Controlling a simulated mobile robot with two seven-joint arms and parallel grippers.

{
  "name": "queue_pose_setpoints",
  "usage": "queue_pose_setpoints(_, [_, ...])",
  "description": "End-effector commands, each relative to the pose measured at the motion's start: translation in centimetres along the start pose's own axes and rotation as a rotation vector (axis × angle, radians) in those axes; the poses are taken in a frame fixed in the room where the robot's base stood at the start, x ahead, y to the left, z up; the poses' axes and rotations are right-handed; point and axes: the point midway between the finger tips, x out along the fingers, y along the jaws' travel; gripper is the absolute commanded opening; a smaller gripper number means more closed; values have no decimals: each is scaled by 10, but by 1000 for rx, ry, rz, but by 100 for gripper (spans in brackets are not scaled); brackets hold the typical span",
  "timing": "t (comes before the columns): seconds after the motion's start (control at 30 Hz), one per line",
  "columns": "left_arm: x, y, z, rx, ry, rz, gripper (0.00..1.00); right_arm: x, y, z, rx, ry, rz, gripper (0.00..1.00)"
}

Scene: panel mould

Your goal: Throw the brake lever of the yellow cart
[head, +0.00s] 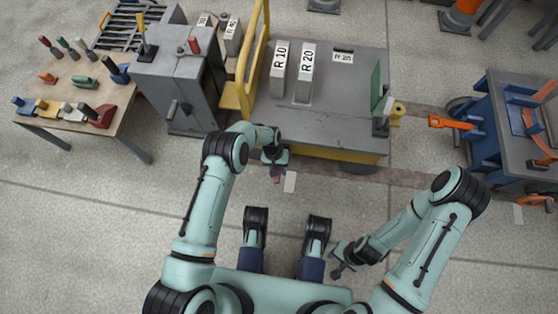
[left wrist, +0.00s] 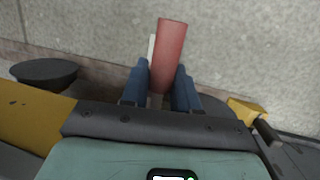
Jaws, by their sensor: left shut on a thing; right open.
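The yellow cart (head: 330,120) has a grey deck and a yellow rail, and stands in the middle of the head view. My left gripper (head: 276,168) is at its near edge. The left wrist view shows its blue fingers (left wrist: 160,92) shut on a red handle (left wrist: 168,50), which looks like the brake lever's grip. In the head view only a small red tip (head: 277,180) of it shows below the gripper. The lever's lower part is hidden. My right gripper (head: 340,264) is open and empty, low over bare floor, apart from the cart.
A white tag (head: 290,182) shows beside the left gripper. Blocks marked R 10 (head: 280,62) and R 20 (head: 305,72) stand on the deck. A grey cabinet (head: 180,85) and a tool table (head: 75,85) are left; a blue cart (head: 485,125) is right. The near floor is clear.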

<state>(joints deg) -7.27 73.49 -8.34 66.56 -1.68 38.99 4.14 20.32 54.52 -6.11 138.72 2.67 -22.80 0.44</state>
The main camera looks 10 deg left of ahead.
Motion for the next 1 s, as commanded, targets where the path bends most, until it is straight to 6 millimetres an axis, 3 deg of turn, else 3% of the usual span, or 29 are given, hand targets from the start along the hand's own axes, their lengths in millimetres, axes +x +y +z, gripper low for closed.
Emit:
queue_pose_setpoints(0.53, [-2,0,0,-6,-27,1,0,0,0,0,0,0,0,43])
queue_pose_setpoints(0.57, [-2,0,0,-6,-27,1,39,0,0,0,0,0,0,43])
queue_pose_setpoints(0.6, [-2,0,0,-6,-27,1,49,0,0,0,0,0,0,43])
queue_pose_setpoints(1.0, [-11,0,-1,-6,-25,1,49,-2,-2,-2,-3,10,-4,43])
